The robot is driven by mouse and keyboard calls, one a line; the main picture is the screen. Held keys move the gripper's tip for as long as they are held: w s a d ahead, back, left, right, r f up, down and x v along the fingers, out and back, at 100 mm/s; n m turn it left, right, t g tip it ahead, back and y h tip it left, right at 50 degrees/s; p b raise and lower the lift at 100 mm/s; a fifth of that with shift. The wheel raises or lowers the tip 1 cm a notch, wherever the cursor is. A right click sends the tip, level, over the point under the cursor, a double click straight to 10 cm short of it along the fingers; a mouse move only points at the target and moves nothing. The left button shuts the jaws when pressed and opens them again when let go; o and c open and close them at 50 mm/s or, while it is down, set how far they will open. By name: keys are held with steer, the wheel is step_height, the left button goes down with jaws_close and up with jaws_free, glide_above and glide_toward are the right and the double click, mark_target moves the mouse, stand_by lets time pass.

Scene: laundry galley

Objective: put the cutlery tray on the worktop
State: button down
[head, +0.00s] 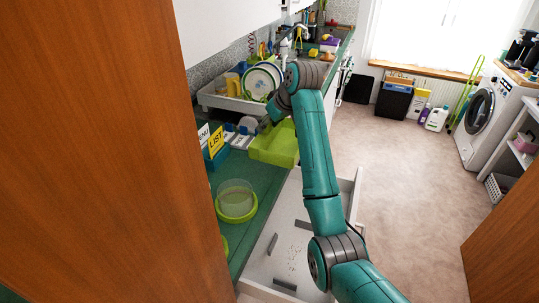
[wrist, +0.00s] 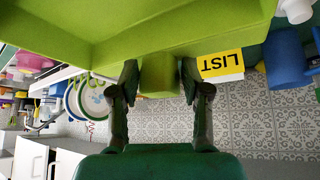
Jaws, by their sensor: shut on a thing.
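The cutlery tray is lime green (head: 272,146) and is at the worktop's front edge in the head view. It also fills the top of the wrist view (wrist: 60,32). My gripper (wrist: 158,76) is shut on a green tab on the tray's side, one finger on each side of it. In the head view my arm hides part of the gripper and tray. The green worktop (head: 263,185) runs along the left wall. I cannot tell whether the tray touches it or hangs just above.
An open white drawer (head: 290,262) with grey dividers lies below the worktop. A clear bowl on a green plate (head: 237,215), a yellow LIST card (head: 216,142) and a dish rack with plates (head: 222,103) stand on the worktop. Brown panels flank me. The floor ahead is clear.

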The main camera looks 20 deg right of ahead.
mark_target(272, 146)
step_height(272, 146, down, 10)
steer(key=shift+r, duration=0.15)
stand_by(0.3)
steer(key=c, duration=0.5)
jaws_free()
steer(key=shift+c, duration=0.2)
steer(key=v, duration=1.2)
